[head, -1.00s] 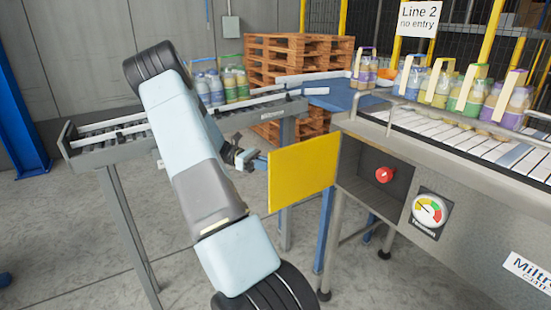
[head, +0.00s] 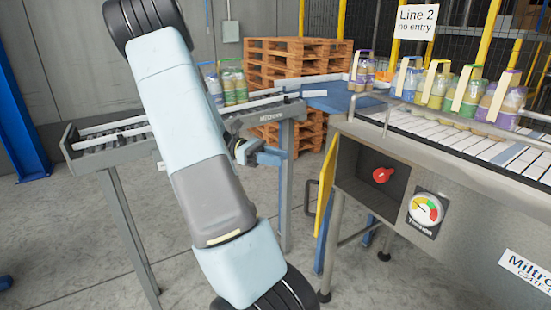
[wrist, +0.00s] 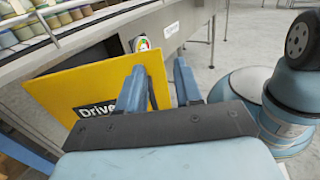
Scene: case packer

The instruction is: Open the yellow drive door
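The yellow drive door (head: 325,200) stands swung out from the left side of its recess, nearly edge-on in the head view. A dark handle (head: 311,208) shows on its left side. In the wrist view the door's yellow face (wrist: 75,82) with a partly hidden "Drive" label is at the left. My gripper (head: 272,158) is left of the door in the head view.
A red knob (head: 383,176) sits in the uncovered recess (head: 350,180), beside a gauge (head: 425,209). Conveyor (head: 470,140) carries bottle packs above. A roller conveyor (head: 120,145) stands behind my arm. Pallets (head: 290,65) are at the back. Floor left of the door is clear.

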